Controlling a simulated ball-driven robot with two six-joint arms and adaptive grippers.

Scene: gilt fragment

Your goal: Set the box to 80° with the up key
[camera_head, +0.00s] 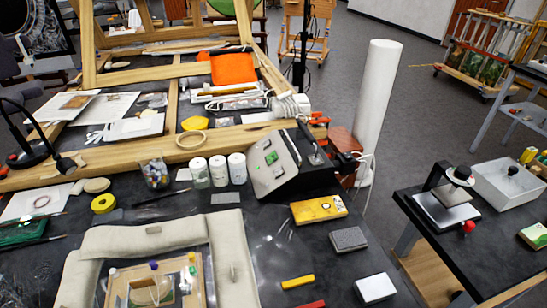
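A box with a pale, tilted front panel (264,178) and a dark body (312,178) stands at the middle of the dark worktable. The panel carries small green patches (271,157), one of which may be a display or keys. The markings are too small to read, so I cannot tell the set temperature or which key is the up key. Neither of my grippers is in view.
White jars (218,170) stand just left of the box. A yellow box (318,208) and a grey block (348,239) lie in front of it to the right. A padded frame (236,262) fills the front left. A tall white roll (375,100) stands behind right.

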